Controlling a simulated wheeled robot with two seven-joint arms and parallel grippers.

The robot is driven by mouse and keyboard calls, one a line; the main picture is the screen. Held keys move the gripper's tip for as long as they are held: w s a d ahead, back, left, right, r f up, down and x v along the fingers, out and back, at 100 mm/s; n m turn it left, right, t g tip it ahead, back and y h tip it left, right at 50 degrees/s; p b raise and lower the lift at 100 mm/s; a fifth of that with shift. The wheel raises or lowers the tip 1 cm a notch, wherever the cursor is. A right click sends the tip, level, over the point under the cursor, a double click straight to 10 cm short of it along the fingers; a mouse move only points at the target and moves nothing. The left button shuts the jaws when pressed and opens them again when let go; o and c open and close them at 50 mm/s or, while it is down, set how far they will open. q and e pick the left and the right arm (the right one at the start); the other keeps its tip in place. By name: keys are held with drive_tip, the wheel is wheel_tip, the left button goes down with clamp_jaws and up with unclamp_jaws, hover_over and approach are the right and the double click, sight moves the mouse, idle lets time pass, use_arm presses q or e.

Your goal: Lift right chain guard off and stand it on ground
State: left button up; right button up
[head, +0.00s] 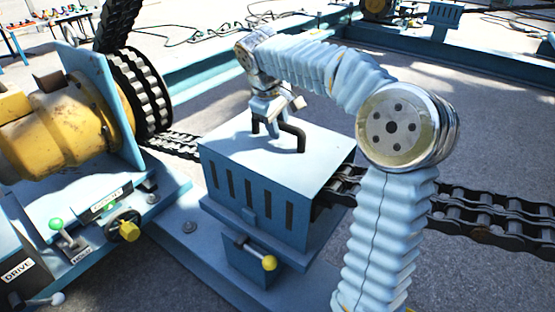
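The chain guard (262,205) is a pale blue box with dark vertical slots in its front, standing over the chain on a blue base. A dark bar handle (294,133) rises from its flat top. My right gripper (268,122) is down at this handle, its fingers at the handle's left part. The fingers overlap the handle, so I cannot tell whether they are closed on it. The chain (480,215) emerges from the guard's right side and passes behind my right arm. My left gripper is not in view.
A yellow motor (55,130) and a dark chain sprocket (142,90) stand at left. A yellow-knobbed lever (268,263) sits below the guard's front. A control panel (100,215) has levers. Blue frame beams (460,62) cross behind. Grey ground (460,125) is open at right.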

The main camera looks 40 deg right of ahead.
clamp_jaws()
drive_tip(key=shift+r, duration=0.1)
idle(1.0)
